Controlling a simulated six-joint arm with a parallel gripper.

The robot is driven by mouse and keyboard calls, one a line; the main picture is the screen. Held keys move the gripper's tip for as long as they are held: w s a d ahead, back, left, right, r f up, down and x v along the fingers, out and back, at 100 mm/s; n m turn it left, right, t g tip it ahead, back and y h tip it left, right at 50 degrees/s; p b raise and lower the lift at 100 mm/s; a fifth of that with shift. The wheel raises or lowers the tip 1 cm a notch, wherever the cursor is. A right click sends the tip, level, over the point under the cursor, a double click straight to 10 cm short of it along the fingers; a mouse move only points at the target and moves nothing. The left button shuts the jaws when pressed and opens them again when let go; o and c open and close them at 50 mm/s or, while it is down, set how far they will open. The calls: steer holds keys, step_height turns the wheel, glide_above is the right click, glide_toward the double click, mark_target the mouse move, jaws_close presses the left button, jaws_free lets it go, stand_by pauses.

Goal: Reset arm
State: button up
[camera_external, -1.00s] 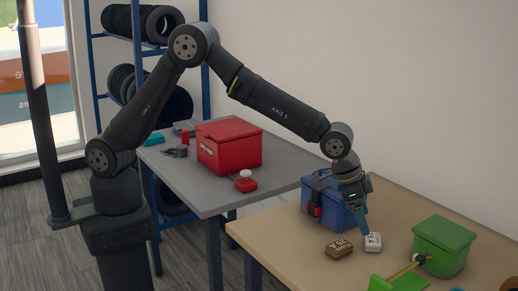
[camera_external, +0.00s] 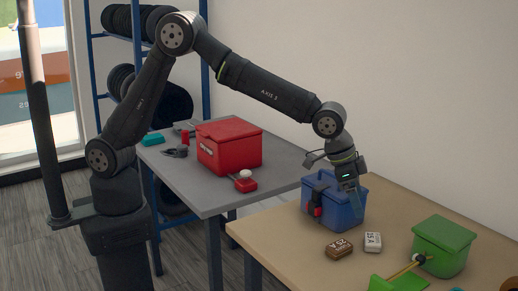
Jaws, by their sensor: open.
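My gripper (camera_external: 350,186) points down over the blue box (camera_external: 345,214) on the tan table. Its fingers overlap the box's right part in the picture and look empty. I cannot tell whether they are inside, in front of or above the box. A brown block (camera_external: 339,248) marked "25A" and a whitish block (camera_external: 372,242) lie on the table in front of the box, apart from my gripper.
A green box (camera_external: 443,247) stands at the right of the tan table (camera_external: 290,237). A red box (camera_external: 229,147) with small items around it stands on the grey table (camera_external: 182,177). A blue rack (camera_external: 95,75) with tyres stands behind.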

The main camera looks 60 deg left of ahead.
mark_target(368, 236)
steer(key=x, duration=1.1)
steer(key=shift+f, duration=0.1)
steer(key=shift+r, duration=1.6)
